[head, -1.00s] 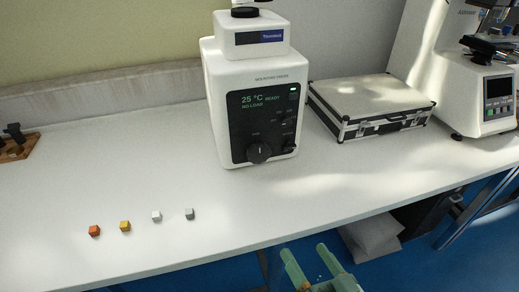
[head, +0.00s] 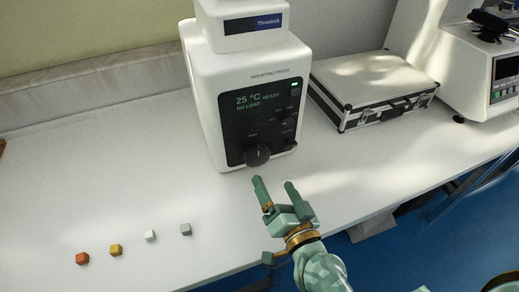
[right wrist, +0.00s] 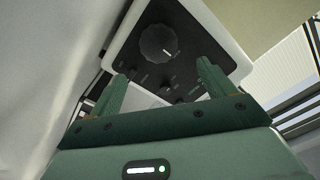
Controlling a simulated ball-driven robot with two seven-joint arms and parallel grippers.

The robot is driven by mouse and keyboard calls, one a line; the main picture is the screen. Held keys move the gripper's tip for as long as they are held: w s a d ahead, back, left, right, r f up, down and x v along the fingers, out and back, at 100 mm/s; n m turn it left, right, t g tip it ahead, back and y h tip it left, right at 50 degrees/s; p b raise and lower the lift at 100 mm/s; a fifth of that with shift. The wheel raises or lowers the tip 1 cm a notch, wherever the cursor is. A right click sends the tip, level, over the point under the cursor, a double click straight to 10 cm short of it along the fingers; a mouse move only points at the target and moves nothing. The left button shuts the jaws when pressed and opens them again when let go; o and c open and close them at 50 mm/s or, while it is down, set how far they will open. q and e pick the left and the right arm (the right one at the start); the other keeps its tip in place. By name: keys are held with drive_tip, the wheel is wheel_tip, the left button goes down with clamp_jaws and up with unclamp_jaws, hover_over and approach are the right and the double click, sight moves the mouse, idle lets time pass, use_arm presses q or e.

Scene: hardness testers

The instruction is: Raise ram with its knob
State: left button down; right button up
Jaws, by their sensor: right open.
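The mounting press (head: 250,70) is a white machine with a black front panel whose display reads 25 °C, READY, NO LOAD. A large round black knob (head: 257,154) sits low on the panel; it also shows in the right wrist view (right wrist: 158,42). Smaller controls sit to its right. My right gripper (head: 275,186) is open and empty, just in front of and below the large knob, apart from it. In the right wrist view its two green fingers (right wrist: 158,85) point up at the panel. I cannot identify the ram itself. My left gripper is not in view.
Several small cubes, among them an orange one (head: 82,258) and a grey one (head: 186,229), lie on the white table (head: 90,180) at left. A silver-and-black case (head: 375,85) stands right of the press. Another tester (head: 480,60) is at far right.

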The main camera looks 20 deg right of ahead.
sight(260, 157)
drive_tip(key=w, duration=1.1)
drive_tip(key=shift+a, duration=0.2)
drive_tip(key=shift+s, duration=0.1)
drive_tip(key=c, duration=1)
